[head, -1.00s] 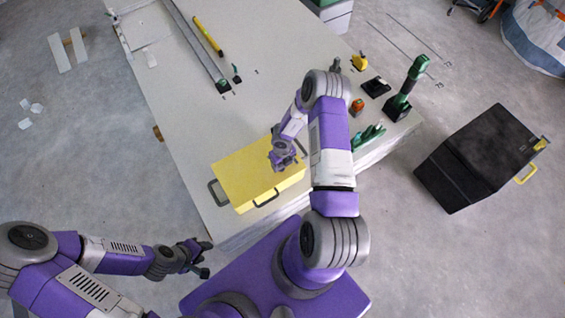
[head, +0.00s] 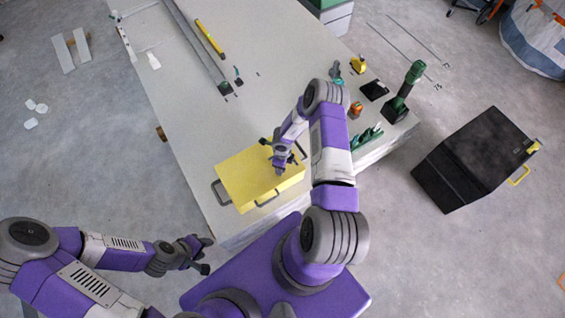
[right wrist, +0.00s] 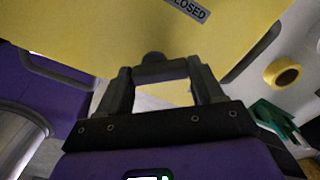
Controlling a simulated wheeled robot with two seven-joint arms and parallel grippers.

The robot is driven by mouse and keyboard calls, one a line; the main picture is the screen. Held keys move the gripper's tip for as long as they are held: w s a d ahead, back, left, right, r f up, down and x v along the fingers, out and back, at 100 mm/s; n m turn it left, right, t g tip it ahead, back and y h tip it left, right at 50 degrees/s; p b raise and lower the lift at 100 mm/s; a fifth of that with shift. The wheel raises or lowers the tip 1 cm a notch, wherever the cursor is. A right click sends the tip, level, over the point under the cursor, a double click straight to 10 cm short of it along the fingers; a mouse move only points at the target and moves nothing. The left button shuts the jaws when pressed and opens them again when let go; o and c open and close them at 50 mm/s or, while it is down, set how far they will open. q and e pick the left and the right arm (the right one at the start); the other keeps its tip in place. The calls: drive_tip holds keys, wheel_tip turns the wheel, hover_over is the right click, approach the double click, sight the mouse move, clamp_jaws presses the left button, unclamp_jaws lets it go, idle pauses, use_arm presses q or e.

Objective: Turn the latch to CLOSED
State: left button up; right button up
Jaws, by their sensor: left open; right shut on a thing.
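A yellow box (head: 240,185) with dark handles sits on the near corner of the worktable. My right gripper (head: 279,168) is over its top. In the right wrist view, my right gripper (right wrist: 160,84) is shut on the dark latch (right wrist: 158,70), whose bar lies between the two fingers. A label reading CLOSED (right wrist: 189,10) is on the yellow face above the latch. Whether the latch points at it cannot be told. In the head view the gripper hides the latch. My left gripper (head: 206,255) is open and empty, off the table's near left edge.
The pale worktable (head: 190,105) holds a long rail (head: 195,45), a yellow marker (head: 210,38), a green tool (head: 405,90) and small items at its right side. A black case (head: 475,160) stands on the floor at right. The table's middle is clear.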

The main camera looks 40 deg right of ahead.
drive_tip(key=n, duration=0.5)
drive_tip(key=shift+w+a+n, duration=0.1)
drive_tip(key=shift+n, duration=0.2)
drive_tip(key=n, duration=0.4)
drive_tip(key=shift+a+n+p, duration=0.1)
drive_tip(key=shift+n+p, duration=0.2)
drive_tip(key=o, duration=1.1)
drive_tip(key=shift+c, duration=0.2)
wheel_tip(320, 180, up, 8)
drive_tip(key=p, duration=0.2)
drive_tip(key=shift+f+p, duration=0.2)
drive_tip(key=shift+p, duration=0.2)
drive_tip(key=shift+a, duration=0.1)
